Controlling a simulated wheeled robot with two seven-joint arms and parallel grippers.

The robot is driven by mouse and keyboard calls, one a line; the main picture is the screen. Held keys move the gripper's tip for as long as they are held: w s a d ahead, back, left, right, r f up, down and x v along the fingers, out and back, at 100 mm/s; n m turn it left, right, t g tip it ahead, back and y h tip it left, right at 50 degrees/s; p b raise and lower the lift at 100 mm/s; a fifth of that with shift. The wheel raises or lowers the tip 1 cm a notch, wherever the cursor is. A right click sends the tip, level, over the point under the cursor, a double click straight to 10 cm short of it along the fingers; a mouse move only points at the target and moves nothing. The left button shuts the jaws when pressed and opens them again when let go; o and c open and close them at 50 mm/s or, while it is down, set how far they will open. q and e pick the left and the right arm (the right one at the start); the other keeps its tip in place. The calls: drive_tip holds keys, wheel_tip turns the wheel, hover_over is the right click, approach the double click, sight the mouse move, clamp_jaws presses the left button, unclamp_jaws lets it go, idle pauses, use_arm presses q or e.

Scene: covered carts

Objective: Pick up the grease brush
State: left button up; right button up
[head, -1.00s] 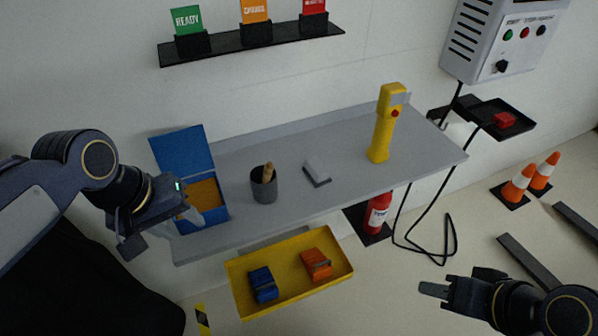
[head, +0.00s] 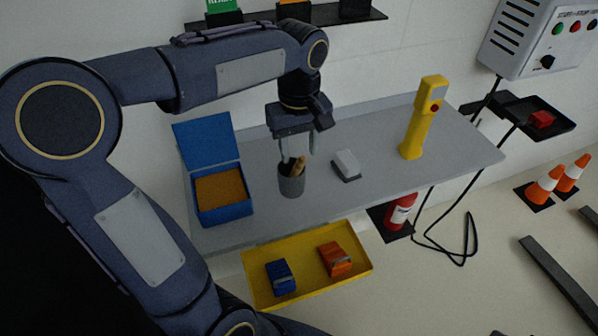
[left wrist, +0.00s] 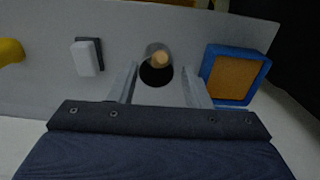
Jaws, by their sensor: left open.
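The grease brush (head: 299,166) stands in a dark grey cup (head: 291,186) on the grey shelf, its tan wooden handle sticking up. In the left wrist view the round handle end (left wrist: 160,59) shows inside the cup's dark opening (left wrist: 156,76). My left gripper (head: 298,153) is open and points down just above the cup. Its two fingers are spread to either side of the handle in the head view, and I cannot tell whether they touch it. The brush's lower part is hidden in the cup. My right gripper is out of view.
An open blue box (head: 225,214) with orange-brown filling stands left of the cup. A white and grey block (head: 346,164) lies to its right, then a yellow upright device (head: 421,122). A yellow tray (head: 311,290) with a blue and an orange block hangs below the shelf.

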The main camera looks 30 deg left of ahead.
sight(299, 172)
use_arm(q)
wheel_tip(299, 172, down, 5)
drive_tip(key=shift+f+p, duration=0.2)
drive_tip(key=shift+p, duration=0.15)
drive_tip(key=shift+c, duration=0.2)
clamp_jaws()
